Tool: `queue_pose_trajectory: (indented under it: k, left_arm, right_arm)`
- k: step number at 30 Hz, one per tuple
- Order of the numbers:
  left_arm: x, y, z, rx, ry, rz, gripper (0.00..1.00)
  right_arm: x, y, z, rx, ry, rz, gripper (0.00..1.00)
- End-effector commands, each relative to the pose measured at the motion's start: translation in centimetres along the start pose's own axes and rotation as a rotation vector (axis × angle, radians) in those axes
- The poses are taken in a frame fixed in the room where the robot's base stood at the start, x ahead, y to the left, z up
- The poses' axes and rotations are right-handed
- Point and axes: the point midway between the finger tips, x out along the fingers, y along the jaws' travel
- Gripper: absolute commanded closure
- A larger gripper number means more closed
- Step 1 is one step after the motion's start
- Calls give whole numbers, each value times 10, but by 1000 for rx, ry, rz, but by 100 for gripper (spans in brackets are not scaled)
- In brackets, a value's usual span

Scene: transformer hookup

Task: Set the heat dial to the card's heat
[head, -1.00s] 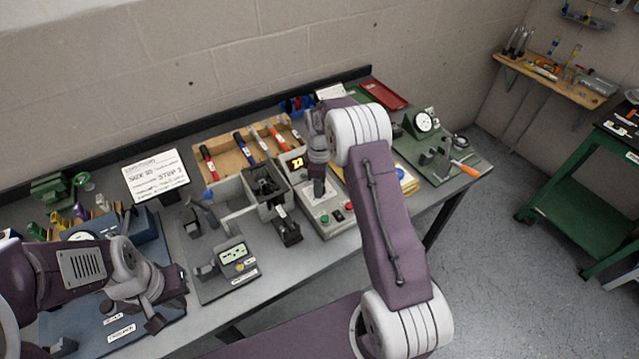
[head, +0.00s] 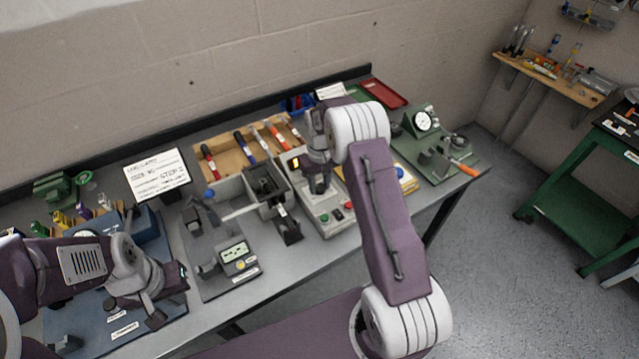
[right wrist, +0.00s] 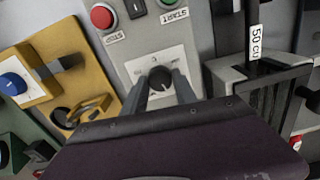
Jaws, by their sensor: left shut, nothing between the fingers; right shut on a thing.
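The heat dial (right wrist: 161,77) is a small black knob with a pale pointer mark on a white plate, in the right wrist view. My right gripper (right wrist: 162,90) is shut on it, one finger on each side. In the head view my right gripper (head: 319,188) is over the grey control box (head: 333,222) and hides the dial. My left gripper (head: 165,308) is shut and empty above the blue fixture at the front left.
A red stop button (right wrist: 103,17) and a green start button (right wrist: 174,17) sit close beyond the dial. A yellow block with a blue knob (right wrist: 13,84) lies left in the wrist view. A wooden tray (head: 225,172) of marked handles stands behind.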

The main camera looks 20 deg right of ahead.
Motion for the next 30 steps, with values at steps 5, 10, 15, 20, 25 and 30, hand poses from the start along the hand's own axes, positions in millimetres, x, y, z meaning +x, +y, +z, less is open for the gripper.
queue_pose_trajectory:
  k: [5,10,15,20,25,30]
  left_arm:
    - [-2,0,0,0,0,0,100]
    - [-3,0,0,0,0,0,100]
    - [-3,0,0,0,0,0,100]
    - [-4,0,0,0,0,0,100]
    - [-4,0,0,0,0,0,100]
    - [-5,0,0,0,0,0,100]
  right_arm:
    - [-1,0,-1,166,4,1,100]
    - [-1,0,-1,328,4,1,100]
    - [-1,0,-1,489,5,0,100]
    - [-1,0,-1,634,5,0,100]
    - [-1,0,-1,770,5,-1,100]
    - [-1,0,-2,877,6,-1,100]
